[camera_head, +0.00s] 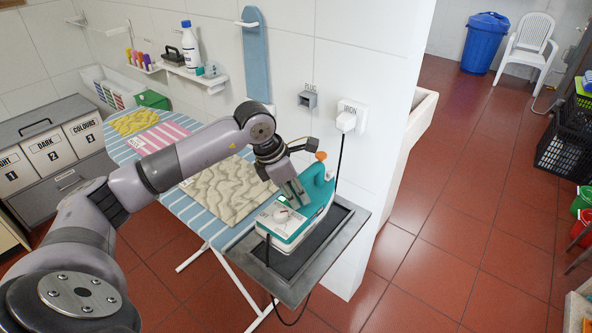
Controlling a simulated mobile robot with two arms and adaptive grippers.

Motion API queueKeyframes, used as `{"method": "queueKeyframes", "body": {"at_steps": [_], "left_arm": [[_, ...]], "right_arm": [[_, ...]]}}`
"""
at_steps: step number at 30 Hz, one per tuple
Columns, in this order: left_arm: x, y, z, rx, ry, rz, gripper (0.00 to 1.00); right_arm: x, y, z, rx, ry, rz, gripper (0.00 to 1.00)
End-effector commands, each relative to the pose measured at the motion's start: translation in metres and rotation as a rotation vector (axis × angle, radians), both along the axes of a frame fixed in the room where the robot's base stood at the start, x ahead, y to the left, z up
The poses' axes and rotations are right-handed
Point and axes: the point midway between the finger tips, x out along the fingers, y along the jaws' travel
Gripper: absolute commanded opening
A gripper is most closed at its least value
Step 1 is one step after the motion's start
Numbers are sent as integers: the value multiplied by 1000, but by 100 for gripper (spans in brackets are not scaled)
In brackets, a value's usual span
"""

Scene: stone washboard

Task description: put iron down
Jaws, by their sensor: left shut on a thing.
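The iron (287,228) is teal and white, with an orange knob at its upper end. It is over the dark iron rest (346,215) at the right end of the ironing board (192,213). Whether its base touches the rest cannot be told from this view. My left gripper (297,196) is shut on the iron at its handle, and my fingers hide part of it. A black cord runs from the iron's area up to the wall socket marked IRON (346,122). My right gripper is not in view.
Folded cloths, yellow (133,122), pink (159,138) and beige wavy (226,190), lie on the striped board. The wall with the PLUG socket (307,99) stands close behind. A cord hangs below the rest. Open red tiled floor (450,230) lies to the right.

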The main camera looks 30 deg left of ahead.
Motion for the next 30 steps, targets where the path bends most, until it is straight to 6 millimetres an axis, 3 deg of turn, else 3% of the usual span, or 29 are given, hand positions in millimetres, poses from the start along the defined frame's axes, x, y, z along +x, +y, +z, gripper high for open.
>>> {"method": "queueKeyframes", "body": {"at_steps": [6, 12, 21, 29, 30], "left_arm": [[2, -1, -28, -4, -8, 0, 0], [2, -1, -40, -4, -8, 0, 0], [3, -1, -74, -3, -9, 0, 0], [3, -1, -78, -3, -10, -2, 0], [0, -1, -82, -1, -1, -2, 23]], "right_arm": [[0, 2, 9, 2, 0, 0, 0], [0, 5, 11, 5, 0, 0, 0], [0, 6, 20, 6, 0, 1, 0], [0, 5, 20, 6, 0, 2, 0], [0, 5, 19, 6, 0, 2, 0]]}}
